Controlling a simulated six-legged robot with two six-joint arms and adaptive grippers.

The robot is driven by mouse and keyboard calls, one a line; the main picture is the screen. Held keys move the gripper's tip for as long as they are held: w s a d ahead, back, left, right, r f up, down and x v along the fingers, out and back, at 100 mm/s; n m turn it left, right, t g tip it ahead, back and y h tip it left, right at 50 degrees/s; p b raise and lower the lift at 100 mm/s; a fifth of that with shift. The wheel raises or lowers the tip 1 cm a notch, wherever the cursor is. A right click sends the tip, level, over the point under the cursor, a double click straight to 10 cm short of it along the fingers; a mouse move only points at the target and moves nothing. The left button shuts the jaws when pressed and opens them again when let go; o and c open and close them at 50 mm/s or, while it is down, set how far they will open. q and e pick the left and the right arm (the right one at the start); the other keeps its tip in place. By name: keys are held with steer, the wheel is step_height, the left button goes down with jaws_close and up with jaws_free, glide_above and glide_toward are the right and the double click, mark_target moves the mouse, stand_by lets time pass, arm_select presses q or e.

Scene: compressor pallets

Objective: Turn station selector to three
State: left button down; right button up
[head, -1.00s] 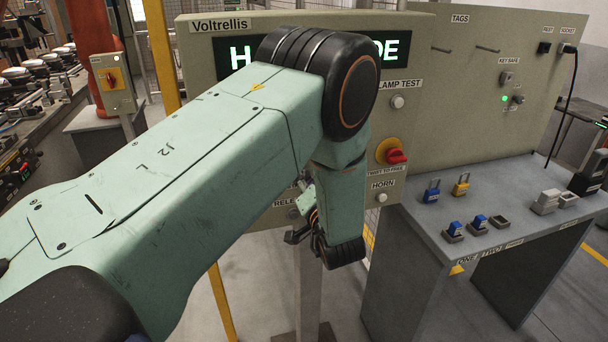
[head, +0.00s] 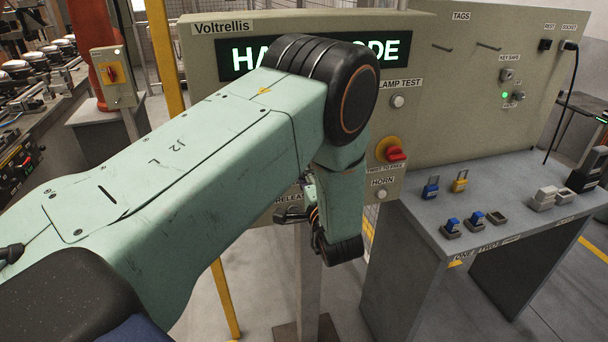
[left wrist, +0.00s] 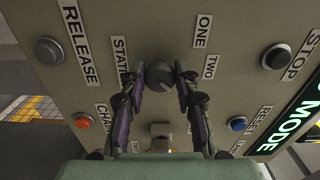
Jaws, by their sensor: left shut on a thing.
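The station selector is a dark round knob (left wrist: 159,75) on the beige panel, in the middle of the left wrist view. My left gripper (left wrist: 162,72) has one finger on each side of the knob and is shut on it. The labels ONE (left wrist: 203,30) and TWO (left wrist: 210,66) lie to its right, and a partly covered STATION label (left wrist: 121,56) lies to its left. A label for three is not visible, and I cannot tell which position the knob points to. In the head view my arm hides the knob and most of the gripper. My right gripper is not in view.
Around the knob are a grey RELEASE button (left wrist: 49,51), a dark STOP button (left wrist: 276,57), an orange button (left wrist: 83,121) and a blue button (left wrist: 237,124). In the head view a red twist switch (head: 396,154) sits right of my arm. A grey bench (head: 425,222) with padlocks stands further right.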

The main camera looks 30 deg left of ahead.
arm_select(q)
steer(key=shift+w+d+r+m, duration=0.1)
steer(key=shift+w+r+m, duration=0.05)
steer(key=shift+m, duration=0.15)
steer(key=c, duration=1.4)
jaws_free()
steer(key=o, duration=0.4)
steer(key=shift+d, duration=0.1)
steer(key=v, duration=0.7)
steer(key=shift+s, duration=0.3)
